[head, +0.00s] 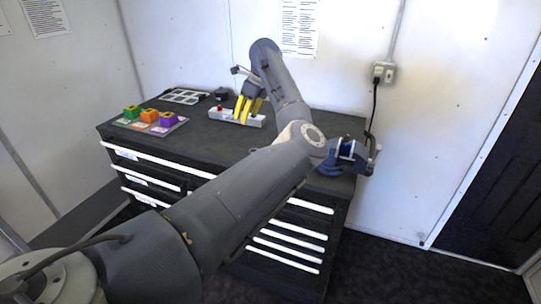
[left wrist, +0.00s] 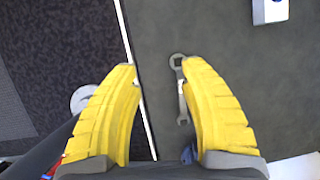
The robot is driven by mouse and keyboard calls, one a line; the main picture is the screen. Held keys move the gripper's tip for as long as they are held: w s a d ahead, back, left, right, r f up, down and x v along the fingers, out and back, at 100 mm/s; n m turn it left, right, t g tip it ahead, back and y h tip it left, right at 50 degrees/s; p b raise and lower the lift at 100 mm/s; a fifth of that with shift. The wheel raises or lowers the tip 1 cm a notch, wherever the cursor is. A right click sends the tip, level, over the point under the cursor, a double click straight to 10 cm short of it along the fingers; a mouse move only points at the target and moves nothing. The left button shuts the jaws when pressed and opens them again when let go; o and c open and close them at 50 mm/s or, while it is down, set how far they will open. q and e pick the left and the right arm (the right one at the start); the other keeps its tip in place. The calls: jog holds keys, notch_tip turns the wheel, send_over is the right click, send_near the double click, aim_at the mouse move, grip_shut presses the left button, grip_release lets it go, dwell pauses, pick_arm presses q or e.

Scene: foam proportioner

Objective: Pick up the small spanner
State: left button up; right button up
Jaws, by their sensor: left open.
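The small spanner (left wrist: 183,95) shows in the left wrist view. It is grey metal, lying on the dark bench top with its ring end at the top of the picture and its jaw end below. My left gripper (left wrist: 160,68) is open, its two yellow fingers spread on either side. The spanner appears between them, much closer to the right finger, which covers part of its edge. In the head view the left gripper (head: 248,108) points down over the bench; I cannot make out the spanner there. My right gripper is not in view.
The bench's pale edge (left wrist: 127,40) runs left of the spanner.

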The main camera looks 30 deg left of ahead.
pick_arm(q)
jog(key=w+d+f+t+h, duration=0.1)
jog(key=w+d+h, duration=0.2)
jog(key=d, duration=0.6)
jog(key=f, duration=0.3)
jog(key=w+f, duration=0.1)
jog(key=f, duration=0.3)
jog(key=a+f, duration=0.1)
jog(key=f, duration=0.2)
jog(key=shift+w+a+f, duration=0.1)
jog(key=shift+w+f, duration=0.25)
jog(key=shift+t, duration=0.3)
jog(key=shift+w+a+f, duration=0.1)
jog(key=shift+w+f, duration=0.1)
jog(key=shift+f, duration=0.85)
jog(key=shift+w+a+f, duration=0.15)
jog(key=shift+f, duration=0.85)
jog(key=shift+w+a+f, duration=0.1)
jog(key=shift+w+f, duration=0.1)
jog(key=shift+f, duration=0.85)
jog(key=shift+o, duration=0.4)
jog(key=shift+f, duration=0.15)
grip_shut()
